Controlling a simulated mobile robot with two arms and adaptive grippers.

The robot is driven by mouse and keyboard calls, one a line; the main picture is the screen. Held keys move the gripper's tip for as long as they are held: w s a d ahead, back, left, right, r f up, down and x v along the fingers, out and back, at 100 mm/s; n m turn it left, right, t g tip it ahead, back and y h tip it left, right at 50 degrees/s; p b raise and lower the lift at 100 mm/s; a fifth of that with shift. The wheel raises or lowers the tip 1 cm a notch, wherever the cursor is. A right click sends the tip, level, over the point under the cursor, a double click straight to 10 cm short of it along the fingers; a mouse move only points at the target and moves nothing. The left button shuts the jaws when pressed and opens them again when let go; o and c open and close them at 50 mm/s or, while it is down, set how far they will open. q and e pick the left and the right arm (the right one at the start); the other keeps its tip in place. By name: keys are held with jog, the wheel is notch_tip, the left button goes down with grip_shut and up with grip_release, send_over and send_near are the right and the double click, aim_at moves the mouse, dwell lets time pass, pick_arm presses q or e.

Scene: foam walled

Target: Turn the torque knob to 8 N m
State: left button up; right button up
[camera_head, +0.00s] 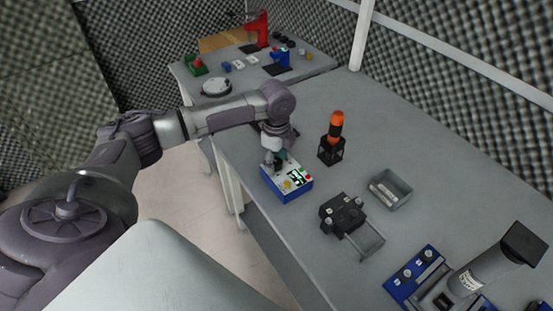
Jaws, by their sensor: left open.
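A blue box (304,194) with a white top panel stands near the left edge of the grey table. Its panel carries a yellow round part (287,184), black and green markings and a small red spot. The markings are too small to read, and I cannot tell which part is the torque knob or its setting. My left gripper (275,164) is open and points down over the back left part of the panel, hiding some of it. I cannot tell whether the fingers touch anything. My right gripper is not in view.
On the table (300,240) stand an orange-handled tool (336,127) in a black holder, a grey open bin (391,190), a black device (344,214) and a blue-based fixture (413,275). A second table (300,68) with several items is behind.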

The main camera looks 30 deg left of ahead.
pick_arm(q)
jog(key=c, duration=0.3)
grip_shut()
jog(key=shift+r+n+p, duration=0.15)
jog(key=shift+n+p, duration=0.15)
jog(key=shift+p, duration=0.35)
jog(key=n+p, duration=0.5)
jog(key=p, duration=0.2)
jog(key=shift+r, duration=0.15)
jog(key=shift+f+n+p, duration=0.25)
jog(key=shift+n+p, duration=1.35)
jog(key=shift+p, duration=0.05)
jog(key=shift+o, duration=1.5)
grip_release()
